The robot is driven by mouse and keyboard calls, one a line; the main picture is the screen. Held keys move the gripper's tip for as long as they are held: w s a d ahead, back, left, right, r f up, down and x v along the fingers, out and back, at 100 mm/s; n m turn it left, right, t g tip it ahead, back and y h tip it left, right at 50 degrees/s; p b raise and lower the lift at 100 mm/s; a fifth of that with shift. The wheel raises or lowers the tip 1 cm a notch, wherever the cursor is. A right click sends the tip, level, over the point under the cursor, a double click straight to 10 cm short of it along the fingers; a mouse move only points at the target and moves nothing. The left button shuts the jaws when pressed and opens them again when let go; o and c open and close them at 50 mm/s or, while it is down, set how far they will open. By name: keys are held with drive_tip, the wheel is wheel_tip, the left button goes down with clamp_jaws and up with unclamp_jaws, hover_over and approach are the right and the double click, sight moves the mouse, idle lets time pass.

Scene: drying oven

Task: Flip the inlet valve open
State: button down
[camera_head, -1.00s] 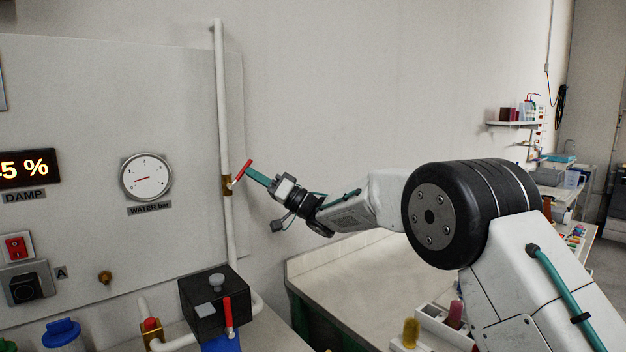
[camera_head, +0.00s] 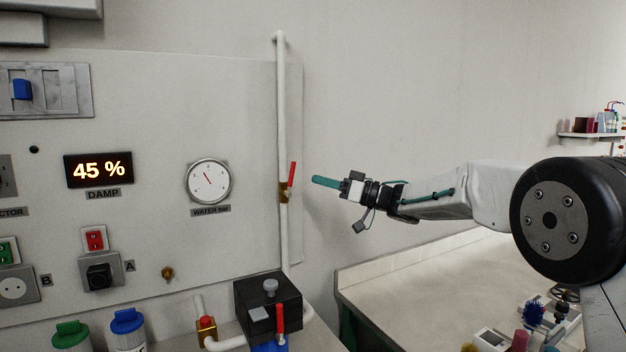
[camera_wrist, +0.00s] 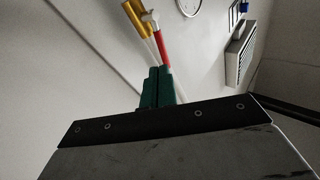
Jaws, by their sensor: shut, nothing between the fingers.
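A brass valve (camera_head: 284,192) with a red lever (camera_head: 292,174) sits on the white vertical pipe (camera_head: 281,110) right of the water gauge. The lever stands nearly upright, almost in line with the pipe. My gripper (camera_head: 318,180) is to the right of the lever, apart from it, with its teal fingers shut and empty. In the wrist view, the shut fingers (camera_wrist: 159,72) point toward the red lever (camera_wrist: 162,45) and the brass body (camera_wrist: 138,15). The WATER bar gauge (camera_head: 208,182) has its needle pointing up and left.
A black box (camera_head: 268,305) with another red lever (camera_head: 280,318) stands below, beside a smaller red-topped brass fitting (camera_head: 206,325). A DAMP display (camera_head: 98,170) reads 45 %. A pale bench (camera_head: 440,280) holds small items at right. The wall beside my gripper is clear.

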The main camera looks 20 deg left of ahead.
drive_tip(key=v, duration=0.9)
drive_tip(key=shift+d+r, duration=0.25)
drive_tip(key=shift+d, duration=0.2)
drive_tip(key=shift+w, duration=0.1)
